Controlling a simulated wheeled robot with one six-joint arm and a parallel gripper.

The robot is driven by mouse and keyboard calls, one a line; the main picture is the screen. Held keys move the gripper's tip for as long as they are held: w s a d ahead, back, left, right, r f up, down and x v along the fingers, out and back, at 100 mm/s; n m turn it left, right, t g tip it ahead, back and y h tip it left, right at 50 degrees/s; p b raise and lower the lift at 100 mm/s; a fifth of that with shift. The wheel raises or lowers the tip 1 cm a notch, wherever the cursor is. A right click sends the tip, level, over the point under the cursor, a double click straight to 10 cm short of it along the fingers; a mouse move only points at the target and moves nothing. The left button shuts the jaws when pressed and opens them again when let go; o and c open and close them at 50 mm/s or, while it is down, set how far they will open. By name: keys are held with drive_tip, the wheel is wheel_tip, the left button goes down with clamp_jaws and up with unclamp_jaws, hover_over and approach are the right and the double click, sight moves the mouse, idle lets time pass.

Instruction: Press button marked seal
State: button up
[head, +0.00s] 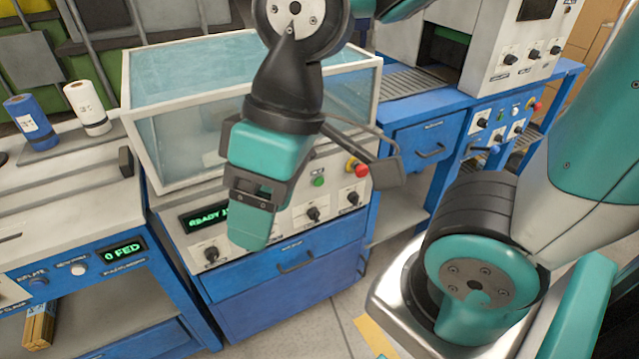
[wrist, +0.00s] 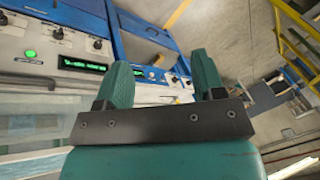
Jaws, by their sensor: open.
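My gripper (head: 252,222) hangs in front of the middle machine's control panel (head: 290,218) in the head view and covers part of it. In the wrist view its two fingers stand apart with nothing between them (wrist: 163,75). The panel carries a green button (head: 318,181), a red knob-like button (head: 362,170), several black knobs and a green display starting READY (head: 207,217). A lit green button shows in the wrist view (wrist: 30,53). The left machine has a white button (head: 78,269) and a blue button (head: 37,281). I cannot read which button is marked seal.
A clear-walled box (head: 185,128) stands on the middle machine. The left machine has a display reading 0 FED (head: 124,250). Blue and white rolls (head: 88,106) stand at left. Another control panel (head: 503,122) is at right. Open floor lies in front.

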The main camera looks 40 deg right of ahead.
idle(0.3)
clamp_jaws()
idle(1.6)
